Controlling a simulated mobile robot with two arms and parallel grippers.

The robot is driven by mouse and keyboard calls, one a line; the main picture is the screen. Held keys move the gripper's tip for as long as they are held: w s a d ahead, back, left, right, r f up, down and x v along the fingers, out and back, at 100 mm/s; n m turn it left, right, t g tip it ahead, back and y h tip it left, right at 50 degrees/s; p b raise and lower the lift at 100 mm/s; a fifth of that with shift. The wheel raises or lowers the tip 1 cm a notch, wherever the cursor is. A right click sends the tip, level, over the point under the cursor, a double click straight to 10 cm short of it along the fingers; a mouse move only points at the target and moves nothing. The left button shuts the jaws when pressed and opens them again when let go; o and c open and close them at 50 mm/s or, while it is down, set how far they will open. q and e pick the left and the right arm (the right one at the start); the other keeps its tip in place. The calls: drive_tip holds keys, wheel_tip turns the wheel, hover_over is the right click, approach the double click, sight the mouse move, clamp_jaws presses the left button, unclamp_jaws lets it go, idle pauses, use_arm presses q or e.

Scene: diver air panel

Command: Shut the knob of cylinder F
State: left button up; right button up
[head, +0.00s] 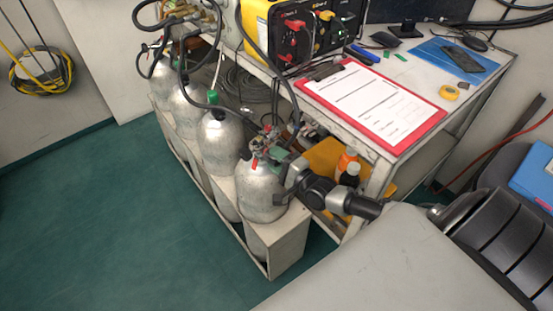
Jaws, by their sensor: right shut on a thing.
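Several silver gas cylinders stand in a row in a rack along the table's left side. The nearest cylinder (256,190) has a valve (266,145) with red and green parts on top; I cannot read a letter on it. My right gripper (291,174) is at the right side of this cylinder's top, shut on its green knob (279,154), which the fingers partly hide. My left gripper is not in view.
The table (405,75) carries a red clipboard (370,103), a yellow-and-black air panel (300,30) and a blue mat (455,62). Hoses hang over the cylinders. The green floor (100,220) at left is clear.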

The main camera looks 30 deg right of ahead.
drive_tip(key=shift+f, duration=0.1)
drive_tip(key=o, duration=0.9)
drive_tip(key=v, duration=1)
drive_tip(key=shift+s+p, duration=0.3)
drive_tip(key=shift+s, duration=0.15)
